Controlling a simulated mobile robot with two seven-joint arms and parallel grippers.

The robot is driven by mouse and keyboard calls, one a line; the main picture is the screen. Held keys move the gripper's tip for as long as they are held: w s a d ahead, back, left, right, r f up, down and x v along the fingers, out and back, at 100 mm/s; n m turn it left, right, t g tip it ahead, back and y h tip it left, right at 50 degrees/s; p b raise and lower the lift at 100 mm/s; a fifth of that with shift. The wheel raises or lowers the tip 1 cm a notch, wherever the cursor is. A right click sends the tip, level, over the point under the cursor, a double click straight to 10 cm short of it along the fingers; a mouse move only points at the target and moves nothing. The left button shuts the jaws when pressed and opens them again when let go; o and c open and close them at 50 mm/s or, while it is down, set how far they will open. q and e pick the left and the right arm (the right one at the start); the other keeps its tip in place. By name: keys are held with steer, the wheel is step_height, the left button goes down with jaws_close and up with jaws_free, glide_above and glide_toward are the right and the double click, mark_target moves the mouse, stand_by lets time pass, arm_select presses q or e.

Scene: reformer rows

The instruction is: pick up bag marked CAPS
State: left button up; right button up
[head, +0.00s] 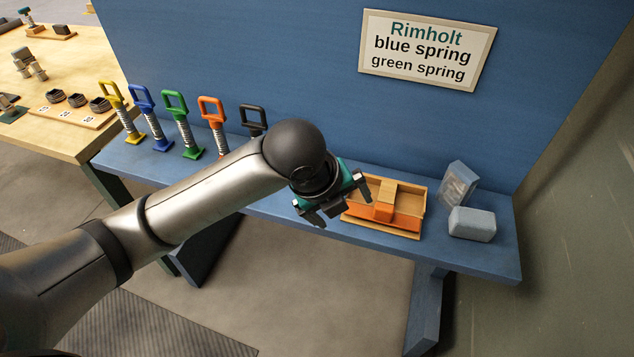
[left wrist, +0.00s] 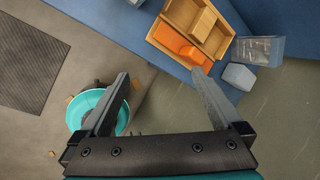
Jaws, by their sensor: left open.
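A clear plastic bag (head: 458,185) with greyish contents stands at the right end of the blue bench, against the back panel. It also shows in the left wrist view (left wrist: 258,50). I cannot read any marking on it. My left gripper (head: 340,208) is open and empty, left of the bag and near the bench's front edge, by the wooden tray. In the left wrist view the spread fingers (left wrist: 160,76) have nothing between them, and the bag is beyond them to the upper right. My right gripper is not in view.
A grey-blue block (head: 472,224) sits just in front of the bag. A wooden tray (head: 419,234) with an orange piece (head: 405,220) lies to its left. Several coloured-handled springs (head: 177,125) stand along the bench's left. A sign (head: 427,49) is on the panel.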

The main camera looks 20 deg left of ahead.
arm_select(q)
steer(key=w+a+r+m+y, duration=0.2)
steer(key=w+a+r+m, duration=0.4)
steer(key=a+m, duration=0.2)
steer(key=b+x, duration=0.3)
steer(key=x, duration=0.7)
steer(key=shift+s+f, duration=0.1)
steer(key=shift+f, duration=0.1)
steer(key=b+x, duration=0.1)
steer(key=x, duration=0.4)
steer(key=shift+a+b, duration=0.1)
steer(key=shift+b, duration=0.2)
steer(key=c, duration=1.4)
steer(key=shift+r, duration=0.1)
